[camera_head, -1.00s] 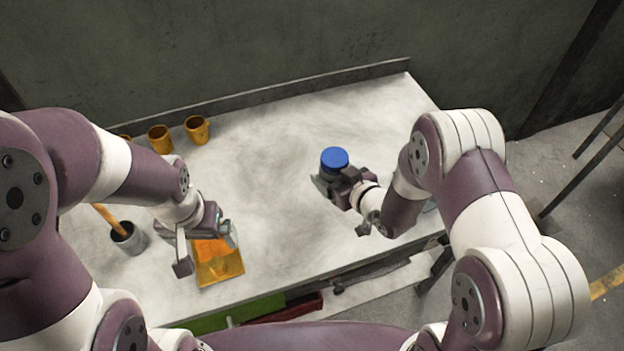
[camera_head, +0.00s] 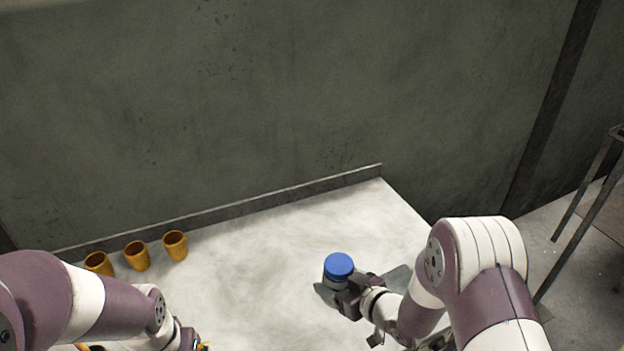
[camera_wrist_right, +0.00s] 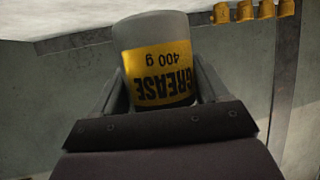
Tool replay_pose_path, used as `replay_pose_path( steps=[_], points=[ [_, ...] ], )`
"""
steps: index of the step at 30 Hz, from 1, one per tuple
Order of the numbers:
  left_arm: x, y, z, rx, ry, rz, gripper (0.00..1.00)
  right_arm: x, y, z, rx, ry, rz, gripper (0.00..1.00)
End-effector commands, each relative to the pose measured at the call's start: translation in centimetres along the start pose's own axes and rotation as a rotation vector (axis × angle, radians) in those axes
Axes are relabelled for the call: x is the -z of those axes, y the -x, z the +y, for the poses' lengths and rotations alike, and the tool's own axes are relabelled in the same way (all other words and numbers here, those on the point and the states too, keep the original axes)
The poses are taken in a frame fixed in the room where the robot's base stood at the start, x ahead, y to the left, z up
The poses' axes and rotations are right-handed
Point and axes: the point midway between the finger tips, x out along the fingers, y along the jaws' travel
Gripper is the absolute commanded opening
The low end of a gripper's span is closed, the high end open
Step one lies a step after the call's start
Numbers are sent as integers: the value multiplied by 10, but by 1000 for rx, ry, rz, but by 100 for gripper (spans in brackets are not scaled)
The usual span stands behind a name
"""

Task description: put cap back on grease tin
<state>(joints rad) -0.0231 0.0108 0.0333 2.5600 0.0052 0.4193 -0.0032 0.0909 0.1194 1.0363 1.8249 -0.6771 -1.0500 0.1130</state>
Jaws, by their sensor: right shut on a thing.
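The grease tin (camera_wrist_right: 157,72) shows in the right wrist view, grey with a yellow label reading GREASE 400 g, between the two fingers of my right gripper (camera_wrist_right: 155,92). In the head view a blue cap (camera_head: 339,264) is on top of the tin, which stands upright on or just above the table. Whether the cap is fully seated I cannot tell. My right gripper (camera_head: 343,295) is shut on the tin from its right side. My left arm comes in at the lower left, but its fingers are below the frame's edge.
A low grey ledge (camera_head: 250,204) runs along the back edge before the wall. The table (camera_head: 260,265) is clear between the cups and the tin.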

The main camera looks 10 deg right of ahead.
Motion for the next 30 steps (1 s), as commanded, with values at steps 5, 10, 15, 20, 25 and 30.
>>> replay_pose_path(
  steps=[5,10,15,20,25,30],
  points=[
    [0,0,0,0,0,0,100,12,0,9,-39,-13,6,19],
    [0,0,0,0,0,0,100,-3,4,42,-242,-104,-1,19],
    [0,0,0,0,0,0,100,-53,17,61,-441,-184,-3,19],
    [0,0,0,0,0,0,100,-94,26,57,-509,-210,-1,19],
    [0,0,0,0,0,0,100,-107,26,49,-501,-206,5,19],
    [0,0,0,0,0,0,100,-106,26,48,-498,-205,6,19]
  ],
)
